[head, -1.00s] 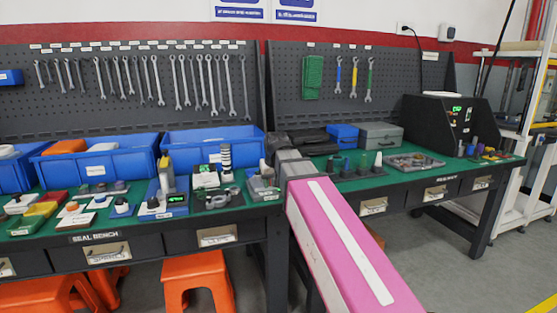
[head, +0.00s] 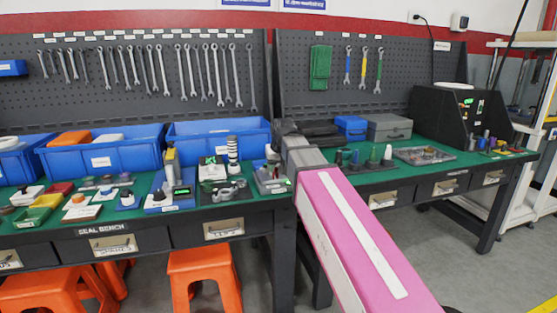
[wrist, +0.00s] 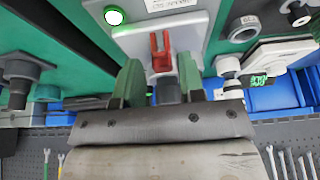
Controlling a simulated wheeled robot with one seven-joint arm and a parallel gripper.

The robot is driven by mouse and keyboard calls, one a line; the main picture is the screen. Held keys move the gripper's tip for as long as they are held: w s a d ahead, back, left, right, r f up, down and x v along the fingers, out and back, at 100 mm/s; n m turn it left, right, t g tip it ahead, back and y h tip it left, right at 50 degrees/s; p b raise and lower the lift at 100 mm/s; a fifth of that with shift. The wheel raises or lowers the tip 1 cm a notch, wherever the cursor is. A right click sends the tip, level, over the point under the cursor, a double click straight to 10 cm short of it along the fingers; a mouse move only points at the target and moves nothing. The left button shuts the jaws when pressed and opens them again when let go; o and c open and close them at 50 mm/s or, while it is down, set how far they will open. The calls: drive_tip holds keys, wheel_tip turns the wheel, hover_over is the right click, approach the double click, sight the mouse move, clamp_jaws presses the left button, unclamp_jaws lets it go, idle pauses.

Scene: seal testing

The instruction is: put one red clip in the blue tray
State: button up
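A red clip (wrist: 160,52) stands on a light grey fixture plate (wrist: 190,24) in the wrist view. My gripper (wrist: 160,75) has two green fingers, spread apart, one on each side of the clip's near end. Gaps show between the fingers and the clip. In the head view the end of my arm is over the right end of the seal bench, and my fingers and the clip cannot be made out. Large blue trays stand along the back of the bench, one at left (head: 102,162) and one nearer my arm (head: 218,131).
A green-display device (head: 182,192) and a black caliper-like tool (head: 228,192) stand left of my arm. A grey fixture (head: 270,181) is right beside it. To the right are a grey box (head: 389,128) and a parts tray (head: 424,157). Orange stools (head: 204,275) stand below.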

sight(275, 179)
drive_tip(key=shift+x, duration=2.05)
clamp_jaws()
